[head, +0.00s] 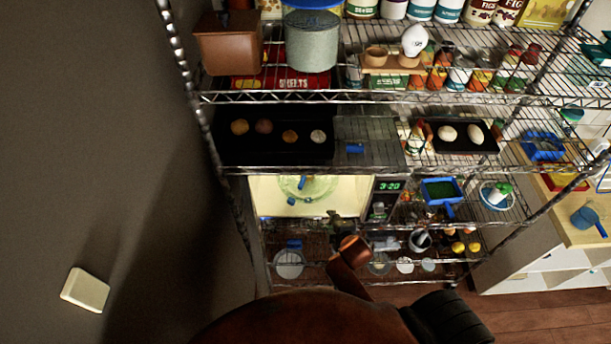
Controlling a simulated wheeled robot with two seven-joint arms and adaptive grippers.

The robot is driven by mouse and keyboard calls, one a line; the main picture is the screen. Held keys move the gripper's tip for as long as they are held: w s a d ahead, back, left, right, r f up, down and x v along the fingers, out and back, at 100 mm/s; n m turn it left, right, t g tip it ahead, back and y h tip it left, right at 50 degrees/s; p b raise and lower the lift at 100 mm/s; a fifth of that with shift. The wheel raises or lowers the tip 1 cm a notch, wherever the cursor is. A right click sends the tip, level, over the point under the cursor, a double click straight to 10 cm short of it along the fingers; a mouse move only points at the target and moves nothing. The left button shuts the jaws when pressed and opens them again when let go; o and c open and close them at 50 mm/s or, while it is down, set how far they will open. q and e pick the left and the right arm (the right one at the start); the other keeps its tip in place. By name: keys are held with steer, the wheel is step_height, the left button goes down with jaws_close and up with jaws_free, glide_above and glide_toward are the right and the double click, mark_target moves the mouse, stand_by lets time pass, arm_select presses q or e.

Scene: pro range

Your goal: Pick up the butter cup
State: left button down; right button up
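I cannot pick out the butter cup for certain. A lit, open microwave (265,190) stands on a middle rack shelf, with a glass plate (318,187) and small blue items (302,183) inside. My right arm rises from the bottom of the head view. My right gripper (335,219) is small and dark, in front of the lower right part of the microwave opening. Whether its fingers are open or shut is too small to tell, and I see nothing clearly held in it. My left gripper is not in view.
The wire rack is crowded. A black tray (275,152) with round items lies above the microwave, and another tray (487,145) with two eggs is to its right. Bare wall is at left, a wooden counter (575,225) at right.

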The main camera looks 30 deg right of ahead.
mark_target(302, 186)
steer(key=w+a+r+n+t, duration=0.4)
steer(key=w+r+n, duration=0.35)
steer(key=w, duration=0.25)
steer(key=shift+n+y, duration=0.3)
steer(key=shift+n, duration=0.15)
steer(key=x, duration=0.3)
steer(key=f+p+x, duration=0.1)
steer(key=x, duration=0.3)
steer(key=shift+a+f, duration=0.15)
steer(key=shift+f, duration=0.05)
steer(key=shift+c, duration=0.3)
jaws_close()
